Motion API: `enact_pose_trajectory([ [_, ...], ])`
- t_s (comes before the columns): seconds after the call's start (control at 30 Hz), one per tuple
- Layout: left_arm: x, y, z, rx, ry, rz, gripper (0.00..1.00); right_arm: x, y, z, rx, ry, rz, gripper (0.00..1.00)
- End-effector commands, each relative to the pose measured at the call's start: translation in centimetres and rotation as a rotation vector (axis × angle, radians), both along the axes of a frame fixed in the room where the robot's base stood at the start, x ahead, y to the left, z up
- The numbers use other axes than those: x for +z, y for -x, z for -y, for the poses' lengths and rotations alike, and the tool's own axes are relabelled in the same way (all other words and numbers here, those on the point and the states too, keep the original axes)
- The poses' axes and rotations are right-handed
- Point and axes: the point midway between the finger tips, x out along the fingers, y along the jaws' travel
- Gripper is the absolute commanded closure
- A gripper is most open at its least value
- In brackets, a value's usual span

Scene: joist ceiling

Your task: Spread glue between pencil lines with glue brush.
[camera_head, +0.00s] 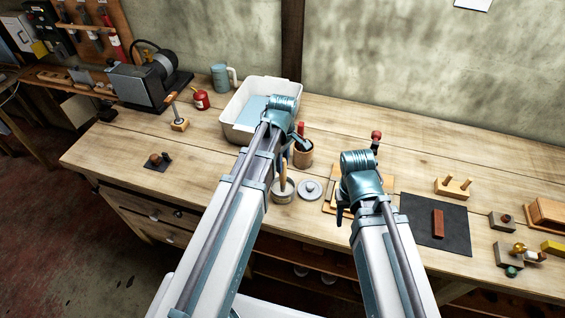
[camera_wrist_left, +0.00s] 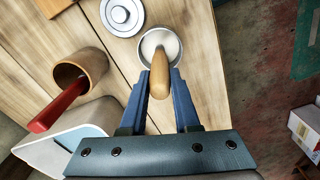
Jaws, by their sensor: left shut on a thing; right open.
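The glue brush's wooden handle (camera_head: 283,175) stands up from the metal glue pot (camera_head: 276,196) at the middle of the bench. In the left wrist view the handle (camera_wrist_left: 159,80) is between my left gripper's fingers (camera_wrist_left: 160,92), and the pot (camera_wrist_left: 150,42) holds whitish glue. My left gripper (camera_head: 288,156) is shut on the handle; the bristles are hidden. My right gripper (camera_head: 342,208) is open, low over a light wooden piece (camera_head: 330,197) mostly hidden by my right arm. I cannot make out pencil lines.
A round grey lid (camera_head: 311,189) lies right of the pot. A wooden cup (camera_head: 302,158) with a red-handled tool and a white bin (camera_head: 238,128) stand behind. A dark mat (camera_head: 420,232) with a reddish block (camera_head: 438,224) lies at right. The bench's left front is mostly clear.

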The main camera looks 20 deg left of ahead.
Motion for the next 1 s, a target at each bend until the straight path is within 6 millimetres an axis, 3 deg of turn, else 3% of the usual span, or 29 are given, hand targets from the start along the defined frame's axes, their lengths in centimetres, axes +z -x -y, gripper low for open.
enact_pose_trajectory([
  [0.57, -0.1, 0.1, 0.0, 0.000, 0.001, -0.003, 1.00, -0.1, 0.0, 0.0, 0.003, 0.001, 0.000, 0.50],
  [1.0, 2.8, 0.1, 0.0, 0.000, 0.001, -0.001, 1.00, 2.8, 0.0, 0.0, 0.000, 0.000, -0.001, 0.50],
])
